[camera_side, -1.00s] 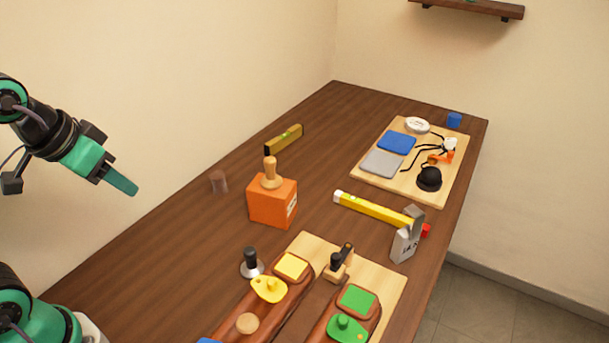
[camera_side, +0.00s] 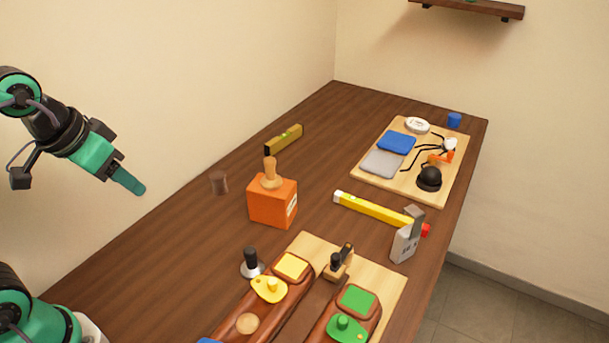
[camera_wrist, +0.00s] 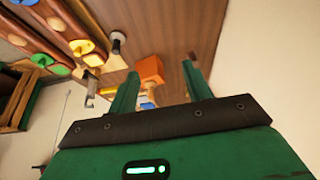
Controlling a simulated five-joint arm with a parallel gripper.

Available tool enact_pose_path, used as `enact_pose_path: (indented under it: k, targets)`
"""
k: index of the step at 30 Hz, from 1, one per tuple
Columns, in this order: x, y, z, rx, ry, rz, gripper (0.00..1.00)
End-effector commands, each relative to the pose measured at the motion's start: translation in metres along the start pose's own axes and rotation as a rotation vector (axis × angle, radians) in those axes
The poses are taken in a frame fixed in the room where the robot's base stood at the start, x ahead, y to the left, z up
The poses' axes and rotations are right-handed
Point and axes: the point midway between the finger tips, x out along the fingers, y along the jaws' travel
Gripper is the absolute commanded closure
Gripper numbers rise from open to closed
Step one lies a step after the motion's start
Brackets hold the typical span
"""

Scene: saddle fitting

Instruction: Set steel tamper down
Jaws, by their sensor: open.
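The steel tamper (camera_side: 251,264), with a black handle and a shiny round base, stands upright on the table just left of the wooden board with the saddle parts. It also shows in the wrist view (camera_wrist: 118,41), near the top. My gripper (camera_side: 135,186) is above the table's left side, up and left of the tamper and well apart from it. In the wrist view my gripper (camera_wrist: 162,80) has its two green fingers spread, with nothing between them.
An orange block (camera_side: 273,202) with a wooden-handled stamp stands in mid-table. A tray (camera_side: 452,185) sits at the back.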

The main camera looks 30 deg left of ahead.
Motion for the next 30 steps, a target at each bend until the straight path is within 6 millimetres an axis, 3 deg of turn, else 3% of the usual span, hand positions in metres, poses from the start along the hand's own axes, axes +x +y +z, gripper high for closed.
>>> enact_pose_path:
  k: [14, 30]
  targets:
    - [0.044, 0.040, -0.043, 0.025, -0.211, 0.025, 0.50]
    - [0.123, 0.101, -0.066, 0.062, -0.445, -0.002, 0.50]
